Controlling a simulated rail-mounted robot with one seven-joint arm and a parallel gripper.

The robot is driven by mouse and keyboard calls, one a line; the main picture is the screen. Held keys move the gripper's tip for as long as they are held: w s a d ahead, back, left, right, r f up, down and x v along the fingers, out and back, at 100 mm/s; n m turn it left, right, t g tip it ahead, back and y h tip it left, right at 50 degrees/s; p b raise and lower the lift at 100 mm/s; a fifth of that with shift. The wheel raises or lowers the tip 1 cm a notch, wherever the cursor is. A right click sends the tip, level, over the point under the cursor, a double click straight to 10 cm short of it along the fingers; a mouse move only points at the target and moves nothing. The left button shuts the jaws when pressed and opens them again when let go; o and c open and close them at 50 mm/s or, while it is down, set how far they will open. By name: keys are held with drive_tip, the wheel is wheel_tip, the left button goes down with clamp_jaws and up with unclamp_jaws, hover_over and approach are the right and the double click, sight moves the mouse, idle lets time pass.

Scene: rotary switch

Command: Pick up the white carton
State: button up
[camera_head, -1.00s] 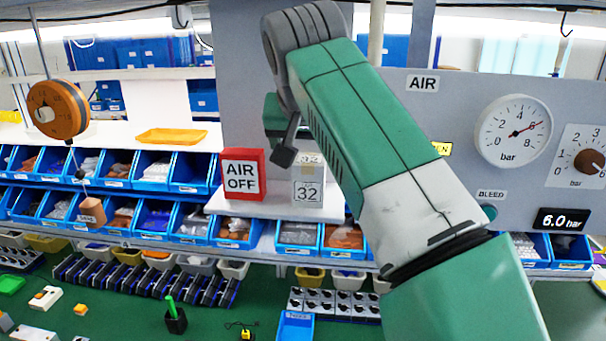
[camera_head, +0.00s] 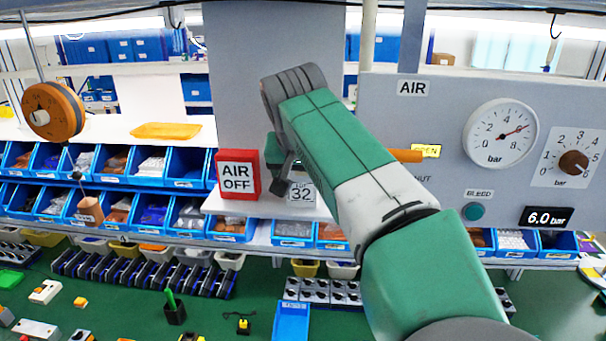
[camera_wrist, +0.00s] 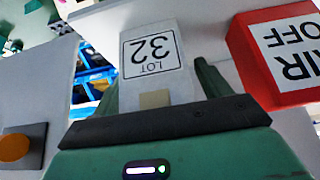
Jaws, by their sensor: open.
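The white carton (camera_head: 301,194), printed "LOT 32", stands on a pale shelf to the right of the red AIR OFF box (camera_head: 238,174). My gripper (camera_head: 286,188) is at the carton; its dark finger overlaps the carton's left side, and the arm hides the top. In the wrist view the carton (camera_wrist: 153,55) appears upside down between my open gripper's green fingers (camera_wrist: 158,82), one on each side. I cannot tell whether either finger touches it. The red box also shows close beside the right finger in the wrist view (camera_wrist: 278,55).
A grey AIR panel (camera_head: 440,115) with a gauge (camera_head: 500,131), a knob (camera_head: 573,162) and an orange lever (camera_head: 406,155) stands to the right. Blue bins (camera_head: 187,167) line the left. An orange reel (camera_head: 53,111) hangs at far left.

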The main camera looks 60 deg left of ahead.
drive_tip(key=c, duration=1.1)
wheel_tip(320, 180, up, 10)
drive_tip(key=shift+r+b, duration=0.1)
drive_tip(key=shift+b, duration=0.6)
